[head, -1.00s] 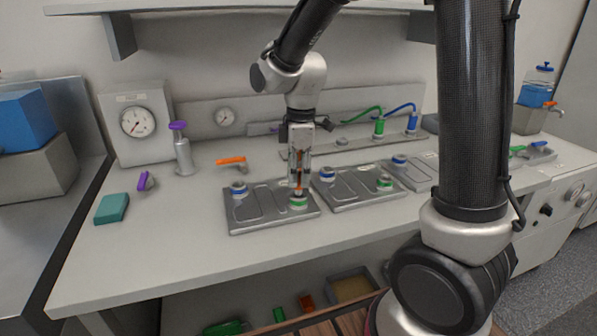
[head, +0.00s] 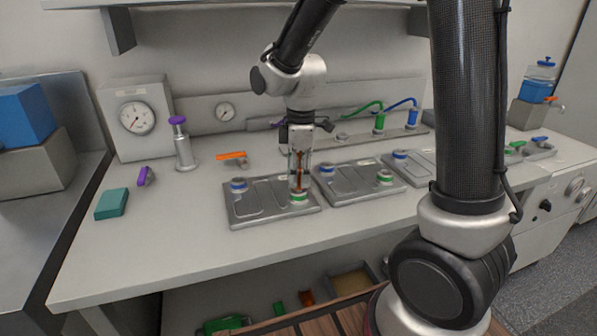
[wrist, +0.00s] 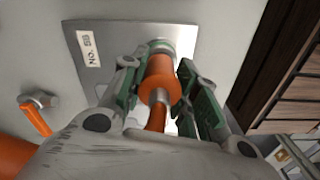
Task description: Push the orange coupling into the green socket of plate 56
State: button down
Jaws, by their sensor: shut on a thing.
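The orange coupling (wrist: 160,80) is between the fingers of my gripper (wrist: 157,88), which is shut on it. An orange hose (wrist: 157,117) runs back from it. In the head view my gripper (head: 299,178) points straight down over the near right corner of the leftmost plate (head: 258,217). The green socket (head: 299,197) is there, directly below the coupling. In the wrist view the plate (wrist: 100,70) has a label (wrist: 88,44) reading No. 56, and the socket's green ring (wrist: 160,44) shows past the coupling's far end. How deep the coupling sits is hidden.
Another plate (head: 350,197) with a blue and a green socket stands close to the right. A blue socket (head: 238,184) is on the same plate's left. An orange-handled valve (head: 231,156) stands behind. The bench front (head: 190,255) is clear.

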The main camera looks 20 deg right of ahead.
jog(key=shift+f, duration=0.55)
dwell(0.4)
jog(key=c, duration=1)
grip_release()
jog(key=shift+o, duration=0.2)
jog(key=o, duration=0.4)
jog(key=shift+c, duration=0.2)
jog(key=shift+r, duration=0.1)
